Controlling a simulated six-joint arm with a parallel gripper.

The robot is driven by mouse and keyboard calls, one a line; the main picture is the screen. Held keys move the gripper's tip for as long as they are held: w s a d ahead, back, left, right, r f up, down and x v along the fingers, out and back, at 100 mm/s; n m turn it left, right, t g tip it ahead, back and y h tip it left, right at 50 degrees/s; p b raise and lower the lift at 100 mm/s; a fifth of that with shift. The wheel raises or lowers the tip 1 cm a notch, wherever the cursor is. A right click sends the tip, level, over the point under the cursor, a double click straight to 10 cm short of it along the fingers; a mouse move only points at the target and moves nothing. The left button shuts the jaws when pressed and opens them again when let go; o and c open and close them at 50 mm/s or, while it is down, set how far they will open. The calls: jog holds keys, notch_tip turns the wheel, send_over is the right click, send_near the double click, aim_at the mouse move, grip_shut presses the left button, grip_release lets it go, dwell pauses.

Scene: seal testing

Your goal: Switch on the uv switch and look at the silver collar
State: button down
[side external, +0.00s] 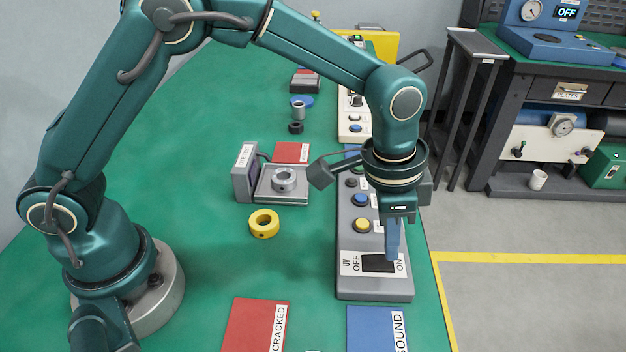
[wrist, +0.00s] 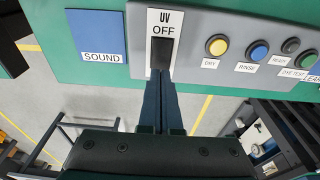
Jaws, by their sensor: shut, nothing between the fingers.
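The uv switch is a black rocker (side external: 378,263) on the near end of a grey control panel (side external: 374,287), between OFF and ON labels. In the wrist view, the rocker (wrist: 161,52) shows under "UV OFF"; its ON end is hidden behind my fingers. My gripper (side external: 392,256) is shut and empty, pointing down at the ON end; its fingertips (wrist: 163,76) touch or nearly touch the rocker, I cannot tell which. The silver collar (side external: 284,178) sits on a grey test fixture (side external: 244,172) left of the panel, away from my gripper.
A yellow collar (side external: 264,223) lies in front of the fixture. A red CRACKED mat (side external: 254,325) and a blue SOUND mat (side external: 374,330) lie at the front. Yellow (side external: 362,225) and blue (side external: 360,199) buttons stand behind the switch. The green table is clear around the yellow collar.

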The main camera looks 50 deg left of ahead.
jog(key=shift+f, duration=0.85)
dwell(0.3)
jog(key=shift+r, duration=3.55)
notch_tip(320, 180, up, 6)
jog(key=n+t, duration=0.1)
jog(key=t, duration=0.1)
send_over(369, 245)
jog(key=s+a+r+n+t, duration=0.2)
jog(key=s+a+r+n, duration=0.1)
jog(key=s+a+r, duration=0.3)
jog(key=s+a+f+n+y, duration=0.1)
jog(key=s+a+f+n, duration=0.4)
jog(key=s, duration=0.4)
jog(key=shift+s+a+f, duration=0.3)
jog(key=shift+a+f, duration=0.6)
jog(key=shift+a, duration=0.2)
